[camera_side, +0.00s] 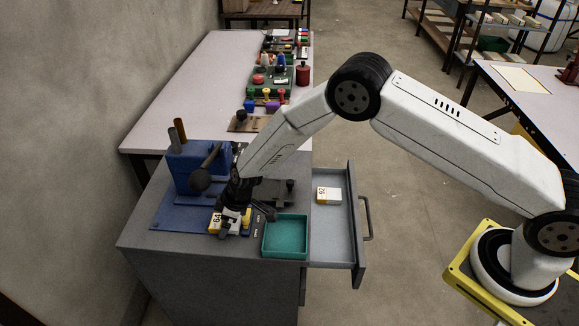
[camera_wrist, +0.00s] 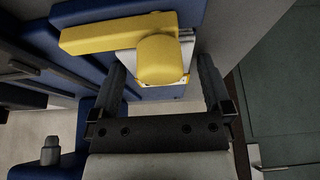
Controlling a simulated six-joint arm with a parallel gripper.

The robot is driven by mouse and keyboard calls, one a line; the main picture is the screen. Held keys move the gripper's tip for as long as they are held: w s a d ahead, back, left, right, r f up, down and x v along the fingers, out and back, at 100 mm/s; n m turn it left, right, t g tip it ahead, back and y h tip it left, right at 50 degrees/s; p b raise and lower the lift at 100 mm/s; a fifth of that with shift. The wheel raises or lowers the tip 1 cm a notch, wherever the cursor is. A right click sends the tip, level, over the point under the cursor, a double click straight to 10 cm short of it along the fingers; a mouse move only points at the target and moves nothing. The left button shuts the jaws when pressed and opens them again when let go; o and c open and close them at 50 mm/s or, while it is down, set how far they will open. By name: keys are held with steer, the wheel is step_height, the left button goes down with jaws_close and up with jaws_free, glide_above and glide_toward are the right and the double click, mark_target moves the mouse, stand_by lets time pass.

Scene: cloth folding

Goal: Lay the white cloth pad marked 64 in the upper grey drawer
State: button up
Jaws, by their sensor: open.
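The white cloth pad marked 64 (camera_side: 216,219) is at the front of the cabinet top, on or beside the blue mat, with yellow showing on it. My gripper (camera_side: 232,217) points down over it and partly hides it. In the wrist view my open gripper (camera_wrist: 165,85) has a finger on each side of a yellow and white shape; I cannot tell whether the fingers touch it. The upper grey drawer (camera_side: 332,246) is pulled out to the right of the cabinet. A white and yellow pad with another number (camera_side: 328,195) lies in it.
A teal tray (camera_side: 285,255) stands between the pad and the drawer. A blue block with upright rods (camera_side: 195,165) stands behind my gripper on the blue mat (camera_side: 172,212). The drawer's front half is clear. A long table (camera_side: 195,85) behind holds several small coloured objects.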

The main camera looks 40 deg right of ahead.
mark_target(220, 221)
steer(key=c, duration=1.1)
steer(key=shift+r, duration=0.1)
steer(key=shift+r, duration=0.7)
step_height(220, 221, up, 2)
steer(key=s+a, duration=1.2)
steer(key=shift+s+a, duration=0.35)
steer(key=shift+a, duration=0.05)
